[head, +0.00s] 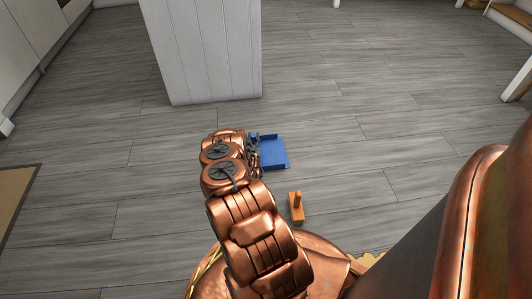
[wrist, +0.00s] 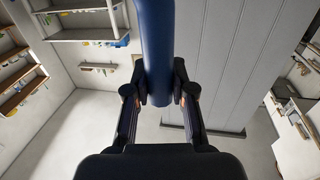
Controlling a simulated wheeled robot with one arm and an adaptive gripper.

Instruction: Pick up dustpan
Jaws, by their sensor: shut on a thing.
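The blue dustpan (head: 273,152) shows in the head view, just right of my arm's far end, over the grey floor. My gripper (head: 254,142) is at its left side, partly hidden by my own arm. In the wrist view, a thick blue handle (wrist: 156,45) runs down between the two black fingers. My gripper (wrist: 160,98) is shut on this handle, with a finger against each side. I cannot tell from these frames whether the pan touches the floor.
A small orange-brown piece with an upright peg (head: 296,208) sits on the floor near my base. A white panelled block (head: 208,50) stands beyond the dustpan. A brown mat (head: 14,188) lies at the left. The floor right of the dustpan is clear.

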